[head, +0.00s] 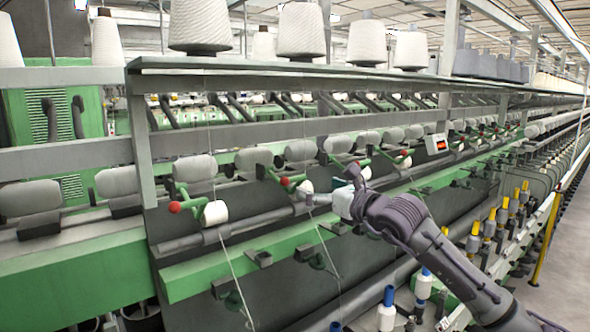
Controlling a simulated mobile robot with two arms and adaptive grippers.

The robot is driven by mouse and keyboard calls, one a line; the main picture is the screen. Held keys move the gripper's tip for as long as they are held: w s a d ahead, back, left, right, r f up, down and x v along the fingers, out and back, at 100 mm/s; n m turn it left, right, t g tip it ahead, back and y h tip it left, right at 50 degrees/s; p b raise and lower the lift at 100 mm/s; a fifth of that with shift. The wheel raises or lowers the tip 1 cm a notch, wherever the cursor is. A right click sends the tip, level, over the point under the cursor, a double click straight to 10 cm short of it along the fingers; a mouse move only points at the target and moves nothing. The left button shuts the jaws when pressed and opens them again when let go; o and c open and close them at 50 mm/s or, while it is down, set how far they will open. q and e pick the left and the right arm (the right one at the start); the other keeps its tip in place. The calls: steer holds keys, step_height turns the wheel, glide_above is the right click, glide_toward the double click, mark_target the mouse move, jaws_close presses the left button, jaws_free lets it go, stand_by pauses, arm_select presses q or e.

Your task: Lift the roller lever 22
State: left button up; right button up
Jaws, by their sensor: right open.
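Green roller levers with red ball ends line the spinning frame. The nearest lever's red ball (175,207) stands beside a white roller (215,212). I cannot read which lever is number 22. My right gripper is open and empty among these levers; whether it touches one is unclear. My left gripper is not in view.
Grey yarn packages (195,168) lie in a row above the levers. A grey rail (230,232) and green beam (200,275) run below. White cones (200,25) stand on the top shelf. Bobbins (387,308) stand low down. The aisle floor (560,255) at right is clear.

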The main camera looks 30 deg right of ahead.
mark_target(297, 180)
steer(key=w+p, duration=0.1)
steer(key=w, duration=0.1)
steer(key=w+p, duration=0.1)
steer(key=w, duration=0.2)
steer(key=w+p, duration=0.2)
steer(key=shift+w+a+r, duration=0.15)
steer(key=shift+w+a, duration=0.2)
steer(key=shift+w+p, duration=0.3)
steer(key=shift+w, duration=0.2)
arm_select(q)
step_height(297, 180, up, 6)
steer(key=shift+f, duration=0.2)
arm_select(e)
steer(key=shift+f, duration=0.2)
